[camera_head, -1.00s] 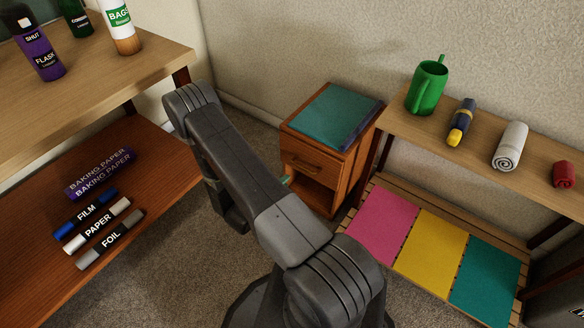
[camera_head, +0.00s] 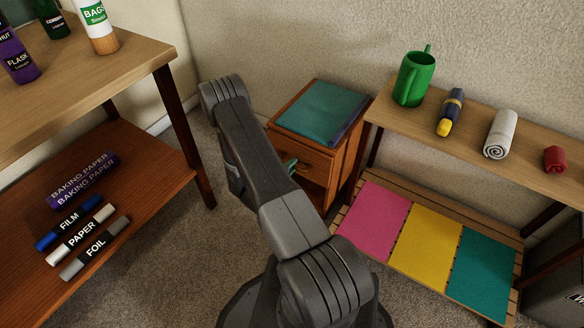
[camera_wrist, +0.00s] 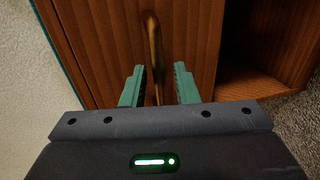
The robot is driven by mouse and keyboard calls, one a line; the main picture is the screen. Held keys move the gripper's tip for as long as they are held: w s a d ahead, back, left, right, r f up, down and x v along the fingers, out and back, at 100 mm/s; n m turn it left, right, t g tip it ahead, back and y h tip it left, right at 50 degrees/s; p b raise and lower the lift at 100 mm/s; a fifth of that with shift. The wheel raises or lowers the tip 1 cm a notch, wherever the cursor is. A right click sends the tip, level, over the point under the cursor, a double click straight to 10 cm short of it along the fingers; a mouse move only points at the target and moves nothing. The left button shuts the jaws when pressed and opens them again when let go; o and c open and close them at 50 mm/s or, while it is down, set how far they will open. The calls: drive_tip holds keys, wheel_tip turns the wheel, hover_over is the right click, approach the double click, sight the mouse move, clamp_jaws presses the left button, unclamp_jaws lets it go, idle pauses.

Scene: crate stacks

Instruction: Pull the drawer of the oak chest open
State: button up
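The oak chest (camera_head: 347,158) stands against the wall in the head view, with a teal top. Its drawer front (camera_head: 313,160) is partly hidden behind my arm and looks closed. In the wrist view the drawer front (camera_wrist: 198,30) fills the middle, with a brass bar handle (camera_wrist: 154,48) on it. My gripper (camera_wrist: 160,84) is open, one green finger on each side of the handle. A gap shows on both sides, so it does not grip it. In the head view a green fingertip of my gripper (camera_head: 289,165) shows at the drawer front.
An open compartment (camera_wrist: 255,82) lies beside the drawer in the wrist view. A shelf (camera_head: 470,135) with a green watering can (camera_head: 413,80) stands close on the right. A wooden shelf unit (camera_head: 165,60) stands on the left. Carpet (camera_head: 180,235) is free between.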

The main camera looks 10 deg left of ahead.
drive_tip(key=shift+w+d, duration=0.1)
drive_tip(key=shift+w, duration=0.25)
drive_tip(key=shift+c, duration=0.5)
clamp_jaws()
drive_tip(key=shift+f, duration=0.1)
